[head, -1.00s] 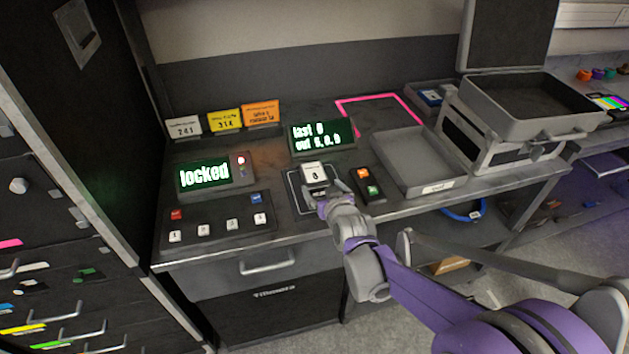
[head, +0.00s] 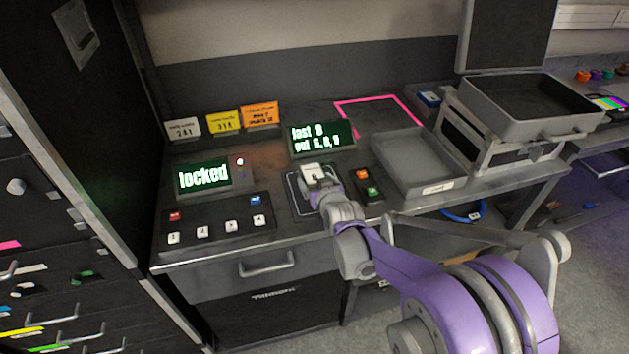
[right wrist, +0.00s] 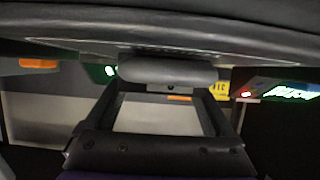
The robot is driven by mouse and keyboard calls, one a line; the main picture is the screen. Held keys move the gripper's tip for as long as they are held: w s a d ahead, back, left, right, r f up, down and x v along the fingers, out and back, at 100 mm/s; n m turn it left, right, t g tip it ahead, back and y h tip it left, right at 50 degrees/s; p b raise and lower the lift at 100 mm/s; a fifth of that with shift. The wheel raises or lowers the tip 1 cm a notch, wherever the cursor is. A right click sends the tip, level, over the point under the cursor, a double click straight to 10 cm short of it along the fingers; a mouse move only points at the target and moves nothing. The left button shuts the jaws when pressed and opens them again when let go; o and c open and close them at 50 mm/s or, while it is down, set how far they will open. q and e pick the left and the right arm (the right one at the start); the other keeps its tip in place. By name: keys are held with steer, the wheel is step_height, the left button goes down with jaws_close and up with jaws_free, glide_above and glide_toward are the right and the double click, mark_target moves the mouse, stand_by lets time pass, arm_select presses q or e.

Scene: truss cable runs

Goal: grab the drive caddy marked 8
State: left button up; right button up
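The drive caddy marked 8 (head: 313,171) is a small block with a white top and a dark figure. It sits on a dark pad with a light outline (head: 296,196) on the bench. My right gripper (head: 320,192) is at the front edge of the caddy and hides its near side. In the right wrist view, my right gripper (right wrist: 168,90) shows dark finger parts near a rounded grey bar (right wrist: 168,70). I cannot tell whether the fingers are closed on the caddy. My left gripper is not in view.
A green-lit "locked" display (head: 203,176) and a button panel (head: 217,222) stand left of the pad. A second display (head: 322,136) stands behind it. A two-button box (head: 367,184) and a grey tray (head: 428,172) are on the right. An open case (head: 530,105) stands further right.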

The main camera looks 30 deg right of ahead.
jaws_close()
